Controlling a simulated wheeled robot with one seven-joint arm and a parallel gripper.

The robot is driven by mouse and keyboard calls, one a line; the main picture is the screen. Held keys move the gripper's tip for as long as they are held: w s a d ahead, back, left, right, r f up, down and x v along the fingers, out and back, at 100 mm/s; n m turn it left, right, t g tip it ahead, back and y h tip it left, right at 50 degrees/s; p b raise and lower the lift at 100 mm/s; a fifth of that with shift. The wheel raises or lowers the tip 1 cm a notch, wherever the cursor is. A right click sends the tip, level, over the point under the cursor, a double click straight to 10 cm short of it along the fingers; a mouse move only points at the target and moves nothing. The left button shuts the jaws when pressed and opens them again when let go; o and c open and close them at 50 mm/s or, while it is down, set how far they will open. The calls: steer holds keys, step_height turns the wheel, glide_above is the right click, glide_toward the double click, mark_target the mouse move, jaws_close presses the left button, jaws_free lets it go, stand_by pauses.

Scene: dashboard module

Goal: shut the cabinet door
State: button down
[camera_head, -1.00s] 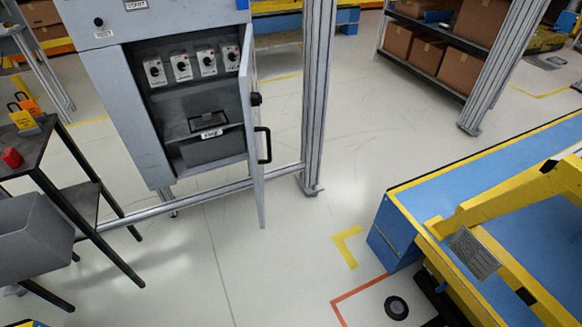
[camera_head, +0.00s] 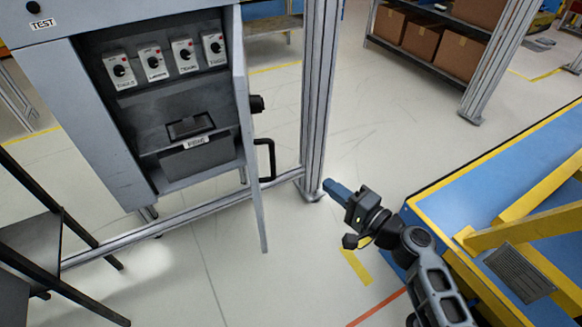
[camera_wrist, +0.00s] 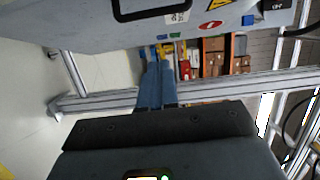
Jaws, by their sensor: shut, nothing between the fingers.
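The grey cabinet (camera_head: 105,120) stands at the upper left in the head view, its front open. Its door (camera_head: 246,130) hangs on the right side, swung well out and seen almost edge-on. A black handle (camera_head: 266,160) and a black knob are on the door's outer face. My gripper (camera_head: 328,186) is to the right of the door, apart from it, with its blue fingers shut and empty, pointing left. In the wrist view the blue fingers (camera_wrist: 157,85) are together, and a grey panel with a black handle (camera_wrist: 165,10), apparently the door, runs across the top.
An upright metal post (camera_head: 318,100) stands between the door and my gripper's far side, with a low rail (camera_head: 200,213) running left from it. A blue and yellow platform (camera_head: 490,170) is on the right. A dark stand (camera_head: 35,235) is at the lower left. Floor before the door is clear.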

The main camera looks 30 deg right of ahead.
steer(key=a+p+x, duration=0.1)
steer(key=a+x, duration=0.1)
steer(key=x, duration=1.1)
steer(key=shift+s+a+r, duration=0.2)
steer(key=shift+a+r, duration=0.1)
steer(key=shift+r, duration=0.05)
steer(key=shift+a, duration=0.1)
